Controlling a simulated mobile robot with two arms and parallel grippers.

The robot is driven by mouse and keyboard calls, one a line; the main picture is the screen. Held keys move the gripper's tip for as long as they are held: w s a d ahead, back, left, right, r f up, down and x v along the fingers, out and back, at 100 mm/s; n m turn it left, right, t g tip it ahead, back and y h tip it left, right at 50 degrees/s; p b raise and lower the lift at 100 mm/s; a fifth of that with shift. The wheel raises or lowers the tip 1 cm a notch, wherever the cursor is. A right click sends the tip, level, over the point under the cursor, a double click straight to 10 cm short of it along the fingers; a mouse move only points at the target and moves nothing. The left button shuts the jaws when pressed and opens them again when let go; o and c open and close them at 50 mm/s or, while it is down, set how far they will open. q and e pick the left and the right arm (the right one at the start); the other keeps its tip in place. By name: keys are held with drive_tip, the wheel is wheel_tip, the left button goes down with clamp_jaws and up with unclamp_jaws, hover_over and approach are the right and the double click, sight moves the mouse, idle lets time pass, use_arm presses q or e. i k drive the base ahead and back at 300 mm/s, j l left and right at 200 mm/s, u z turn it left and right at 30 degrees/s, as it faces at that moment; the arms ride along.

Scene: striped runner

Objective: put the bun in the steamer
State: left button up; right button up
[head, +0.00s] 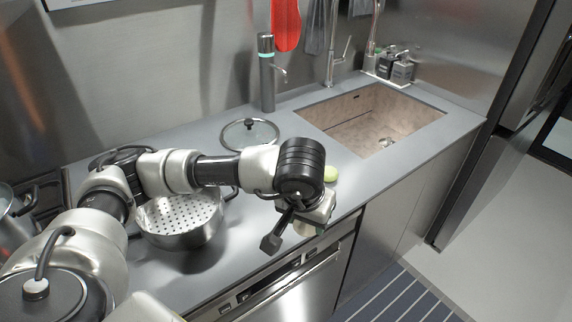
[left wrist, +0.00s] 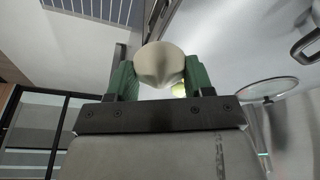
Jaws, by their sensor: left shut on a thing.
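My left gripper (head: 297,231) is shut on the pale, rounded bun, over the counter's front edge. In the left wrist view the bun (left wrist: 159,64) sits between the two green finger pads. In the head view it is mostly hidden behind the gripper. The steamer (head: 182,222), a metal pot with a perforated insert, stands open on the counter to the left of the gripper. My left arm passes over its back and hides part of it. My right gripper is not in view.
A glass lid (head: 249,133) lies on the counter behind the steamer. A small green round object (head: 330,173) sits near the gripper. The sink (head: 370,122) is at the right, a tall dark bottle (head: 267,75) at the back. The hob is at the left.

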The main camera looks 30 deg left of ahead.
sight(184, 216)
drive_tip(key=i+l+u, duration=0.45)
drive_tip(key=k+u, duration=0.1)
drive_tip(key=u, duration=0.65)
